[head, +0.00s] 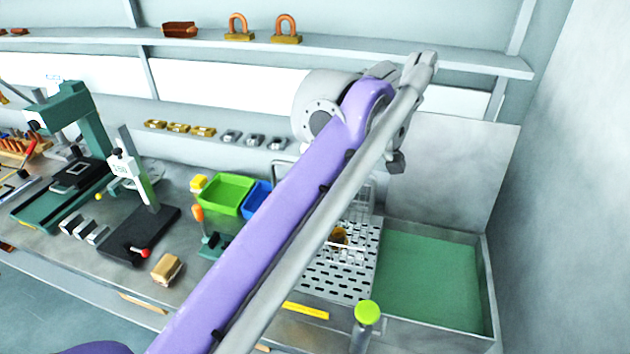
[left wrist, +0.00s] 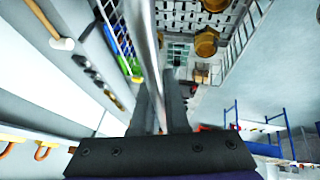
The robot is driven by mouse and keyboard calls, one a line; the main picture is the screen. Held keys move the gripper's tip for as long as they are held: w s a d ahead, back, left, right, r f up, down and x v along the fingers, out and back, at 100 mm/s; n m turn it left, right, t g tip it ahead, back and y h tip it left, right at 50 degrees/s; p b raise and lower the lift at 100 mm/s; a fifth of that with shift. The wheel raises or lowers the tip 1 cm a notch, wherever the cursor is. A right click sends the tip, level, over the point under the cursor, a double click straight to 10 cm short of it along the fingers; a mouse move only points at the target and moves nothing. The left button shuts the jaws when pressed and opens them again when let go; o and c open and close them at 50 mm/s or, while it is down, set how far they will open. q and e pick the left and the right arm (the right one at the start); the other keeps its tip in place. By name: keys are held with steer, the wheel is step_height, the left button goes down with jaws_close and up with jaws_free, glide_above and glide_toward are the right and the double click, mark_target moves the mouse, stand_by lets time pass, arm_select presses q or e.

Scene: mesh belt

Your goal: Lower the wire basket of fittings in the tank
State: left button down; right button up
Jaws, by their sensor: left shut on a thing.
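The wire basket (head: 362,203) shows partly behind my left arm in the head view, in front of or above the perforated metal board; I cannot tell whether it touches it. A brass fitting (head: 340,236) shows in it. The left wrist view shows the basket's mesh (left wrist: 185,18) and brass fittings (left wrist: 207,42). My left gripper (left wrist: 163,95) is shut on the basket's grey bar handle (left wrist: 146,40). In the head view the jaws are hidden by my arm. The tank (head: 488,290) holds green liquid (head: 425,280), right of the basket. My right gripper is not in view.
The perforated board (head: 335,278) adjoins the tank's left side. A post with a lime-green knob (head: 367,312) stands at the front. Green (head: 228,194) and blue (head: 257,200) bins stand left of my arm. A wall rises behind the tank. The liquid's surface is clear.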

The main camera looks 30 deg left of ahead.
arm_select(q)
steer(key=shift+f, duration=0.1)
steer(key=shift+f+b, duration=0.75)
steer(key=shift+f, duration=1.05)
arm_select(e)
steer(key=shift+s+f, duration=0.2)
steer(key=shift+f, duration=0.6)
arm_select(q)
steer(key=w+d+p, duration=0.3)
steer(key=d, duration=0.8)
steer(key=w+d+p, duration=0.3)
steer(key=d, duration=0.8)
steer(key=shift+d+p, duration=0.35)
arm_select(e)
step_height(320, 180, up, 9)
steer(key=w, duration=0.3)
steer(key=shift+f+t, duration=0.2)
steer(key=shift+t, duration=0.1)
arm_select(q)
steer(key=shift+s+r+p, duration=0.2)
steer(key=shift+p, duration=0.1)
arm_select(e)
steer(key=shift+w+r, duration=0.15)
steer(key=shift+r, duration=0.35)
arm_select(q)
steer(key=shift+f, duration=0.1)
